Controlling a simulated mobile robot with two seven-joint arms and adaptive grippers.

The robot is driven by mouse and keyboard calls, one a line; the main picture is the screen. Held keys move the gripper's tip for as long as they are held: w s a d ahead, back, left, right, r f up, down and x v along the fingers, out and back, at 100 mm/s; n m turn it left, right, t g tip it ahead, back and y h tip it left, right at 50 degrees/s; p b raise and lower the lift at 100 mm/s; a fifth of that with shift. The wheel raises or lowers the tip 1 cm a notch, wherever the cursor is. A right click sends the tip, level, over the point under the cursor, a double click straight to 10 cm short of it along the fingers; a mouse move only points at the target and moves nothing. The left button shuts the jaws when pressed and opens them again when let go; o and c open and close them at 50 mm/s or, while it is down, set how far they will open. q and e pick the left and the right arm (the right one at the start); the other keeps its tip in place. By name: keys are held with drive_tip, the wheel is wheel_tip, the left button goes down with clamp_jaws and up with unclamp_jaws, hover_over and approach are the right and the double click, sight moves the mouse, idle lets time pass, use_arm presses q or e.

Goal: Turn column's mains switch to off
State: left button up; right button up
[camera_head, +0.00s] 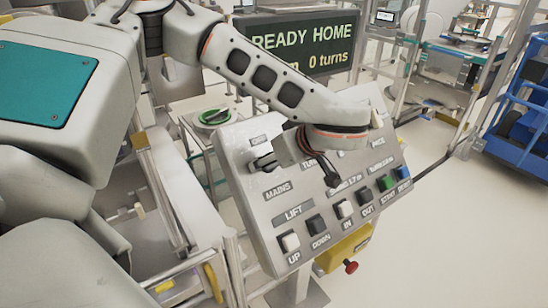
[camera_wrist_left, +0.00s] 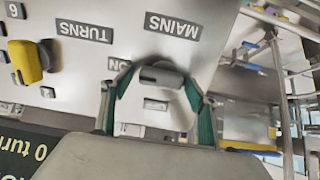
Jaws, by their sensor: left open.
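The mains switch is a grey knob (camera_wrist_left: 162,75) on the sloped grey control panel (camera_head: 240,190), near the MAINS label (camera_wrist_left: 173,26), which reads upside down in the left wrist view. An ON label (camera_wrist_left: 118,63) sits beside the knob. My left gripper (camera_wrist_left: 156,82) is open, with green-lined fingers on either side of the knob and visible gaps between. My right gripper is not in view.
A yellow knob (camera_wrist_left: 28,62) is near the TURNS label (camera_wrist_left: 84,31). A row of push buttons, including a white UP button (camera_head: 289,242), lines the panel's lower edge. A display (camera_head: 305,45) reads "READY HOME" and "0 turns". A blue cart (camera_head: 520,100) stands at right; open floor lies before it.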

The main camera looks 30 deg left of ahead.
use_arm(q)
drive_tip(key=c, duration=1.1)
